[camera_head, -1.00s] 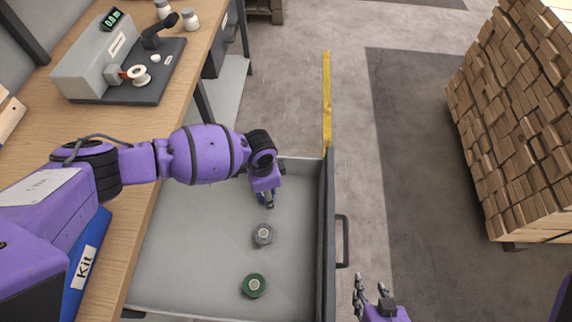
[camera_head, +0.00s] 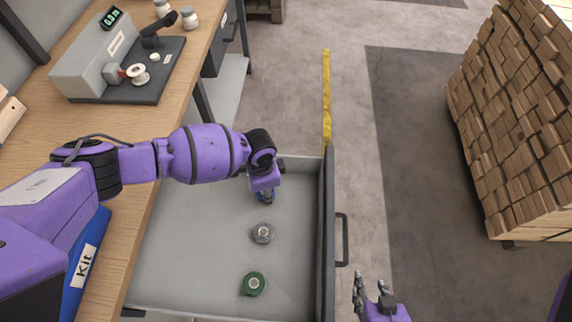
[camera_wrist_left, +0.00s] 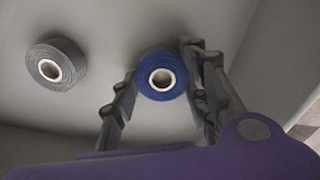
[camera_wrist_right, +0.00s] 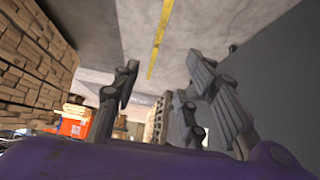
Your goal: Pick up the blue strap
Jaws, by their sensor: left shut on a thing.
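The blue strap (camera_wrist_left: 148,84) is a small roll with a pale core, in the drawer (camera_head: 190,255) near its far end. My left gripper (camera_wrist_left: 160,82) is shut on it, one finger on each side of the roll. In the head view the blue strap (camera_head: 266,198) is mostly hidden under my left gripper (camera_head: 265,193). My right gripper (camera_head: 371,284) is open and empty, outside the drawer to the right; its spread fingers also show in the right wrist view (camera_wrist_right: 165,95).
A grey roll (camera_head: 263,233) and a green roll (camera_head: 254,284) lie in the drawer nearer me. The drawer handle (camera_head: 343,240) is on its right side. A wooden workbench (camera_head: 130,150) stands left. Stacked wood (camera_head: 520,120) stands right.

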